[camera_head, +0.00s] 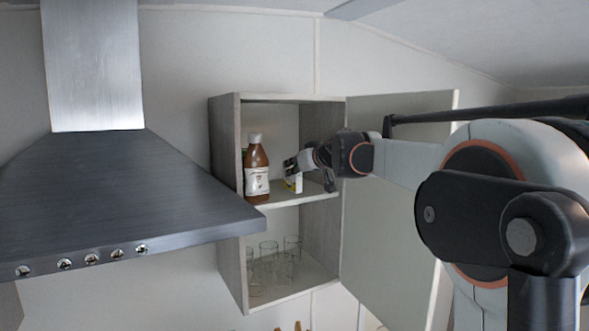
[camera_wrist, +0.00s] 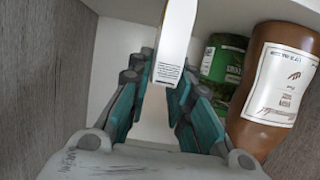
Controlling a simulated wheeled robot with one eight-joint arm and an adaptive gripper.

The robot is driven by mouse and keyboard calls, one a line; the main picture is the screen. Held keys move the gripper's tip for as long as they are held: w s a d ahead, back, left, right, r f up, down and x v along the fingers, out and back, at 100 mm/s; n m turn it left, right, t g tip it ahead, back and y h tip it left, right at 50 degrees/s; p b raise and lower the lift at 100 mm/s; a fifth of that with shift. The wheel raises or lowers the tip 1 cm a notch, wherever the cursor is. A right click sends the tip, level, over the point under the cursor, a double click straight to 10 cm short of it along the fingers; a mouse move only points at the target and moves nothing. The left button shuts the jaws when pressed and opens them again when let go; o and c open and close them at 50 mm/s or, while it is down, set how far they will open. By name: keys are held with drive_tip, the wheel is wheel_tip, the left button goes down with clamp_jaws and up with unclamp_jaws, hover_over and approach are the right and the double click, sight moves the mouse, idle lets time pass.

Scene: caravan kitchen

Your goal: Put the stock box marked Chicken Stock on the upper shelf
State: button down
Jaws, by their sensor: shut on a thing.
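The stock box is a small white and yellow carton (camera_head: 294,184) inside the open wall cabinet, at the upper shelf (camera_head: 315,191). In the wrist view the box (camera_wrist: 173,48) shows a white narrow face with small print and a barcode-like patch; I cannot read a Chicken Stock mark. My gripper (camera_head: 307,174) reaches in from the right and is shut on the box, its teal fingers (camera_wrist: 158,88) either side of it. The box is low over the shelf or touching it; I cannot tell which.
A brown sauce bottle (camera_head: 257,172) stands on the upper shelf left of the box, with a green-labelled jar (camera_wrist: 223,60) behind it. Several glasses (camera_head: 268,262) stand on the lower shelf. The cabinet door (camera_head: 385,225) is open to the right. A range hood (camera_head: 110,185) is at left.

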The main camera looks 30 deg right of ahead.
drive_tip(key=shift+w+f, duration=0.2)
drive_tip(key=shift+f, duration=0.25)
drive_tip(key=shift+s, duration=0.15)
drive_tip(key=c, duration=1.4)
unclamp_jaws()
drive_tip(key=shift+f, duration=0.1)
drive_tip(key=shift+c, duration=0.2)
